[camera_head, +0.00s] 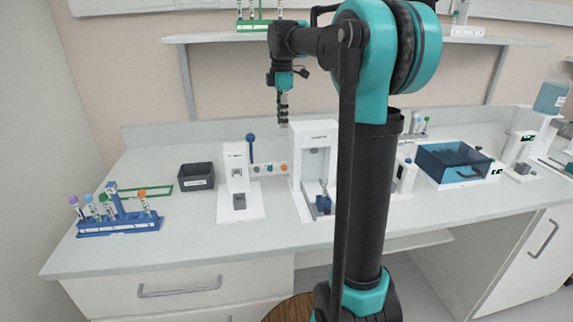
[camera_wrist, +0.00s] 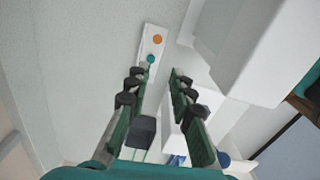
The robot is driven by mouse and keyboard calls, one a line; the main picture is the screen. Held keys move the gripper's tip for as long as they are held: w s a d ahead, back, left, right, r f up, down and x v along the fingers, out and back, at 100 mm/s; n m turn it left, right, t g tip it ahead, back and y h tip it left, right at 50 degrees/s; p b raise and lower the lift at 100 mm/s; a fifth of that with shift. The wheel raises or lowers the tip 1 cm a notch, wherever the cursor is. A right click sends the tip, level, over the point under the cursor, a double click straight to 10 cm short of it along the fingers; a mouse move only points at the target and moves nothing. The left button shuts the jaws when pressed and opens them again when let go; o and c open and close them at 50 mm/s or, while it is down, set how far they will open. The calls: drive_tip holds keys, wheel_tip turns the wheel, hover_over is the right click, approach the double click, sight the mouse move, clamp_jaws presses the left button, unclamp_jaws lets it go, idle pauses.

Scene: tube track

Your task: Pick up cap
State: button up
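A white holder strip (camera_head: 263,174) with small round caps lies on the bench between two white devices. In the wrist view the strip (camera_wrist: 150,49) shows an orange cap (camera_wrist: 157,39) at its far end and a teal cap (camera_wrist: 151,60) nearer my fingertips. The task does not say which cap is meant. My gripper (camera_head: 283,112) hangs pointing down, above the bench near the strip. In the wrist view my gripper (camera_wrist: 162,75) is open with nothing between its fingers. The left fingertip partly overlaps the near part of the strip in the picture.
A small white device (camera_head: 238,190) stands left of the strip and a taller white device (camera_head: 315,140) right. A blue knob lever (camera_head: 250,146) rises behind.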

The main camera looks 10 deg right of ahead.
sight(284, 166)
drive_tip(key=f, duration=1.7)
drive_tip(key=shift+w+d+f, duration=0.25)
drive_tip(key=shift+w, duration=0.1)
drive_tip(key=c, duration=0.4)
drive_tip(key=shift+o, duration=0.2)
